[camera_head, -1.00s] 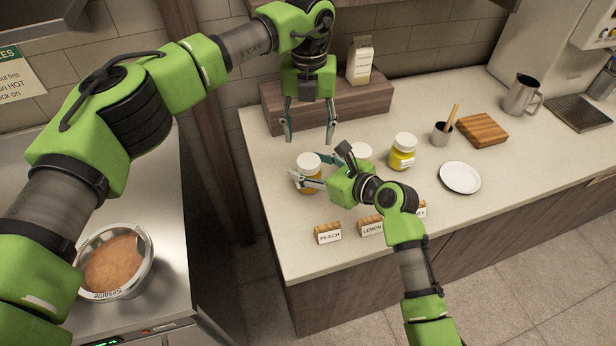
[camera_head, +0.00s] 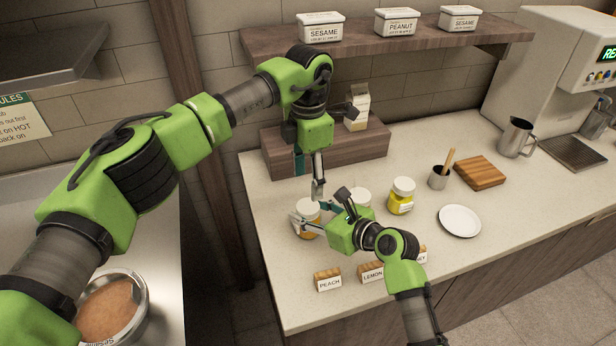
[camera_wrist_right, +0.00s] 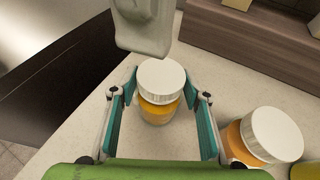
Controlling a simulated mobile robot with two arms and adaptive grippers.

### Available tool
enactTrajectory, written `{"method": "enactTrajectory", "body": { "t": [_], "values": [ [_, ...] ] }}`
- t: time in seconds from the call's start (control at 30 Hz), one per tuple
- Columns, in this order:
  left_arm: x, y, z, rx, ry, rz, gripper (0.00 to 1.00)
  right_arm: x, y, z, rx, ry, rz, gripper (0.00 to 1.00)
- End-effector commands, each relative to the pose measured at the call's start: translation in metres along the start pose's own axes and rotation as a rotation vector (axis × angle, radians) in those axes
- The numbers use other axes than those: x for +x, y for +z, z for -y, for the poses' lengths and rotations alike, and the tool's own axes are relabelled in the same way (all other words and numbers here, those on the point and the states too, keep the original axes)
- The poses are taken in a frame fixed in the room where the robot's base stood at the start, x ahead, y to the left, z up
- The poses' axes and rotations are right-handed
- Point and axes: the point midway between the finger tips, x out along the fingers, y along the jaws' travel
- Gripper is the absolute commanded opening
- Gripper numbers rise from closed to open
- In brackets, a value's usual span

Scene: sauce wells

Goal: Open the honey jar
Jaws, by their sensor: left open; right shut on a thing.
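Three white-lidded jars stand on the counter. My right gripper (camera_head: 315,221) is shut on the left jar (camera_head: 306,226), which has an orange body and stands upright with its lid on. This jar (camera_wrist_right: 159,110) also shows between the fingers in the right wrist view. My left gripper (camera_head: 309,178) is open above and slightly behind that jar, apart from its lid; one grey fingertip (camera_wrist_right: 146,28) shows in the right wrist view. The middle jar (camera_head: 360,197) is partly hidden by my right gripper. The right jar (camera_head: 401,201) is yellow. I cannot read which jar is honey.
Signs stand at the front: PEACH (camera_head: 328,280), LEMON (camera_head: 371,272) and a third (camera_head: 423,256) mostly hidden. A wooden riser (camera_head: 355,152) with a carton (camera_head: 358,105) is behind. A plate (camera_head: 460,220), cup (camera_head: 438,177) and wooden board (camera_head: 480,172) are right.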

Motion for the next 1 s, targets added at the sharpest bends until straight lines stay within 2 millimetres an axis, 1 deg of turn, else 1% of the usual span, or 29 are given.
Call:
{"method": "enactTrajectory", "body": {
  "t": [0.03, 0.1, 0.27, 0.37, 0.6, 0.7, 0.83, 1.0],
  "values": [
    [0.0, 0.0, 0.0, 0.044, -0.001, 0.001, 0.53, 0.0, -0.004, -0.001, 0.0, 0.002, -0.008, 0.0],
    [0.0, 0.0, 0.0, 0.092, -0.001, 0.001, 0.53, 0.0, -0.004, -0.001, 0.001, 0.002, -0.009, 0.0],
    [0.006, 0.0, 0.0, 0.139, -0.001, 0.0, 0.53, 0.0, -0.005, -0.001, 0.001, 0.003, -0.01, 0.0],
    [0.019, 0.0, 0.0, 0.14, -0.003, -0.001, 0.53, 0.0, -0.005, -0.001, 0.001, 0.003, -0.01, 0.0],
    [0.057, -0.001, 0.001, 0.139, -0.004, -0.001, 0.53, 0.001, -0.006, -0.001, 0.001, 0.003, -0.011, 0.0],
    [0.069, 0.0, 0.0, 0.138, -0.002, 0.0, 0.53, 0.001, -0.006, -0.001, 0.001, 0.004, -0.012, 0.0],
    [0.078, 0.0, 0.0, 0.138, -0.001, -0.001, 0.53, 0.001, -0.006, -0.001, 0.001, 0.004, -0.013, 0.0],
    [0.081, 0.0, 0.0, 0.138, 0.0, 0.0, 0.53, 0.001, -0.007, -0.001, 0.001, 0.004, -0.013, 0.0]
  ]
}}
